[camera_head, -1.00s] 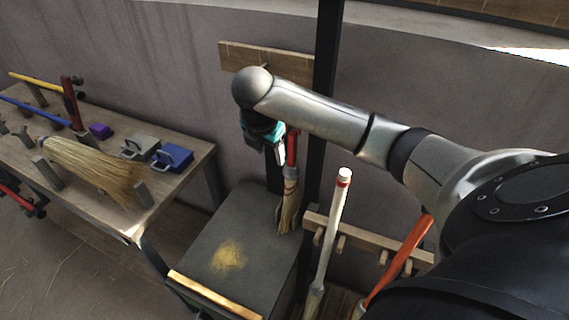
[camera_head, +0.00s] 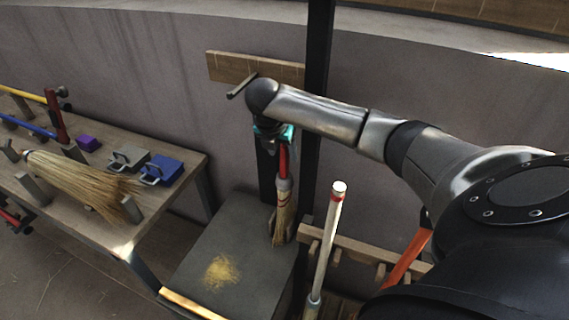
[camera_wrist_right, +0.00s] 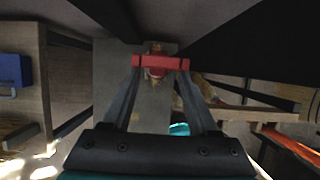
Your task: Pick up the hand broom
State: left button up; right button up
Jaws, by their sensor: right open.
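The hand broom (camera_head: 283,205) has a red handle, a pale collar and straw bristles. It is upright by the dark post, above the back corner of the dark bench top, with its bristles down. My right gripper (camera_head: 273,133) is at the upper end of the red handle and hides that end. In the right wrist view my two fingers are apart (camera_wrist_right: 160,75). My left gripper is not in view.
A wooden board (camera_head: 225,67) with a dark peg is on the wall behind. A pale pole (camera_head: 328,240) and an orange pole (camera_head: 408,258) stand to the right. A table (camera_head: 60,205) with a straw bundle and coloured blocks is at left. The bench top (camera_head: 235,235) holds loose straw.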

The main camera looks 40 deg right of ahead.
aim_at(285, 158)
jog(key=shift+w+b+x, duration=0.2)
jog(key=shift+b+x, duration=0.2)
jog(key=shift+x, duration=2.15)
jog(key=shift+d+r, duration=0.1)
jog(key=shift+d, duration=0.05)
jog(key=shift+c, duration=0.2)
grip_shut()
